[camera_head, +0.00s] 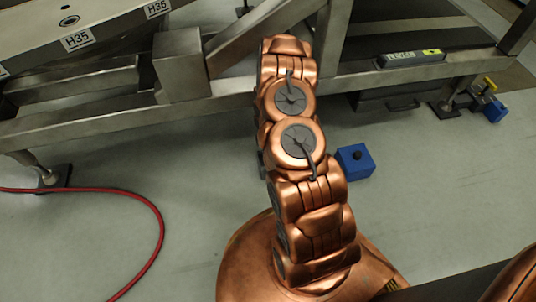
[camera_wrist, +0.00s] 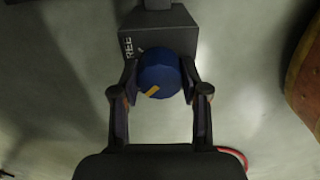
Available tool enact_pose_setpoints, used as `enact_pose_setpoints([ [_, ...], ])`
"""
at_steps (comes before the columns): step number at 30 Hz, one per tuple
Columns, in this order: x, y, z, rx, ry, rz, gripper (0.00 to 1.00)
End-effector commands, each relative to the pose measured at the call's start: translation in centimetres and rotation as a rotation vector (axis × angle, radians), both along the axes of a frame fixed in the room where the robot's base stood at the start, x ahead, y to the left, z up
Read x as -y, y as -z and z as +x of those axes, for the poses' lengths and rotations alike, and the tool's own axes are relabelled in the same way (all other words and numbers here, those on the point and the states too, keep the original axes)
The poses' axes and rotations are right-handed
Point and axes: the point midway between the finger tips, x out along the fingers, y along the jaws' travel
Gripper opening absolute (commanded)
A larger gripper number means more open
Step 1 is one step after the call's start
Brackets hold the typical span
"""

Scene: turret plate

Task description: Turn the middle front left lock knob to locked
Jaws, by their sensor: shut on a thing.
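The lock knob (camera_wrist: 154,78) is round and blue with a yellow mark on its face, seen in the wrist view. The yellow mark points toward the lower left of the picture. The knob sits at a dark block (camera_wrist: 158,30) with partly visible white lettering that seems to read "FREE". My gripper (camera_wrist: 160,84) is shut on the knob, with one finger on each side. In the head view my copper arm reaches to the metal frame, and my gripper and this knob cannot be made out there.
A metal frame (camera_head: 110,118) with labelled plates spans the back. A red hose (camera_head: 150,205) curves over the floor at left. Another blue item (camera_head: 494,111) stands by the right foot.

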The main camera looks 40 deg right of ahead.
Motion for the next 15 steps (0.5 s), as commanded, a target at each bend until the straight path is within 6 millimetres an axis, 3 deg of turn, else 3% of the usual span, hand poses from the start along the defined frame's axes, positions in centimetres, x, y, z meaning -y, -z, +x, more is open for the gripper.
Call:
enact_pose_setpoints([
  [15, -0.02, 0.0, 0.02, 0.0, -0.036, 0.0, 0.1],
])
